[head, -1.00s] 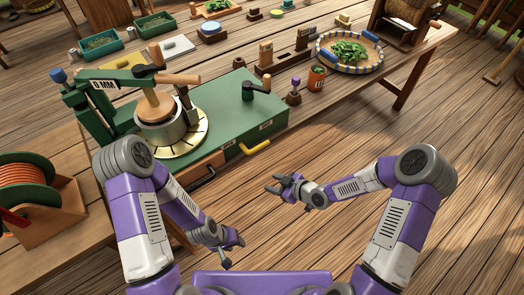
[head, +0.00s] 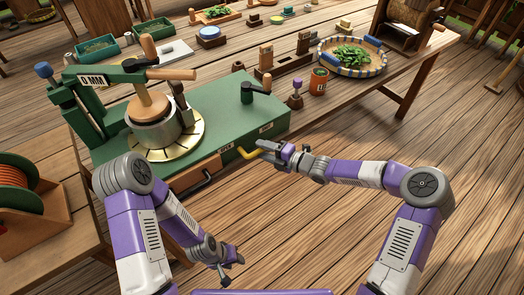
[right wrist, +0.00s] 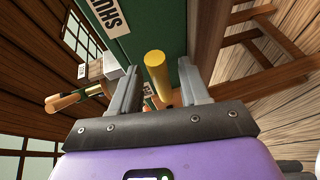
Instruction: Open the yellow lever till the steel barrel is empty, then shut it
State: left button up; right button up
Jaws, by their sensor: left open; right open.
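The yellow lever (head: 248,154) sticks out from the front side of the green machine base (head: 236,106). My right gripper (head: 266,150) is open at the lever. In the right wrist view, the lever's round yellow end (right wrist: 155,62) stands between the two spread fingers, with a small gap on each side. The steel barrel (head: 150,135) stands on the round brass plate (head: 192,144) on the base, under a wooden plunger (head: 150,101). Its inside is hidden. My left gripper (head: 232,257) is open and empty, low in front of the base.
A black crank (head: 250,92) stands on the base. A "SHUT" label (right wrist: 107,15) is near the lever. An orange pot (head: 319,81) and a leaf basket (head: 326,59) stand at the right.

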jog(key=shift+w+a+f, duration=0.1)
jog(key=shift+w+a, duration=0.2)
jog(key=shift+a, duration=0.2)
grip_shut()
